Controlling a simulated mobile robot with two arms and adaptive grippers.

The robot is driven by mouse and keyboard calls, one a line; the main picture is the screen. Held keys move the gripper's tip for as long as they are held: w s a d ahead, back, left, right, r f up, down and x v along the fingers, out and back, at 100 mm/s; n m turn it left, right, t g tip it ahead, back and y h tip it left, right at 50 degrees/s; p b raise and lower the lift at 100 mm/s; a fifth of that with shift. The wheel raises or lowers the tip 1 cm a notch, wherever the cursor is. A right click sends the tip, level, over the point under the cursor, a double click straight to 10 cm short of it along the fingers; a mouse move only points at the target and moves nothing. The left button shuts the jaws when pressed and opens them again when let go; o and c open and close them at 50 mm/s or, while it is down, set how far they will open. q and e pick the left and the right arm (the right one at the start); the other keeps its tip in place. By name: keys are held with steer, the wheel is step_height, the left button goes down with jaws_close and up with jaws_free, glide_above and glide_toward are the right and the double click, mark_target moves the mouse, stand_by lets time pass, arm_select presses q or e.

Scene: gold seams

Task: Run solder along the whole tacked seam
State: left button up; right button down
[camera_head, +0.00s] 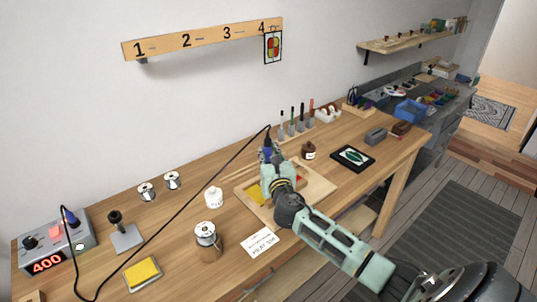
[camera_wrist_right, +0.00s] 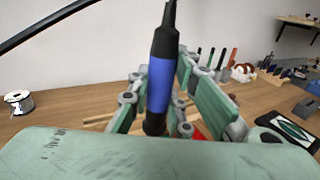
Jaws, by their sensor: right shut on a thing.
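My right gripper (camera_head: 268,157) is shut on a soldering iron with a blue and black handle, which shows upright between its fingers in the right wrist view (camera_wrist_right: 160,85). The iron's black cord (camera_head: 190,202) runs across the bench to the station (camera_head: 53,245) reading 400. The gripper is over a wooden assembly board (camera_head: 323,187) with yellow and red pieces (camera_head: 254,193) on it. My gripper and arm hide much of the board. The iron's tip and the seam are hidden in both views. My left gripper is not in view.
A white bottle (camera_head: 213,197), a paper note (camera_head: 258,242), an iron stand (camera_head: 122,232) and a yellow sponge (camera_head: 142,272) are left of the board. A brown jar (camera_head: 308,151) and a dark framed leaf picture (camera_head: 352,158) are to the right.

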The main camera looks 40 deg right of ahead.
steer(key=shift+w+a, duration=0.1)
steer(key=shift+w, duration=1.25)
stand_by(0.7)
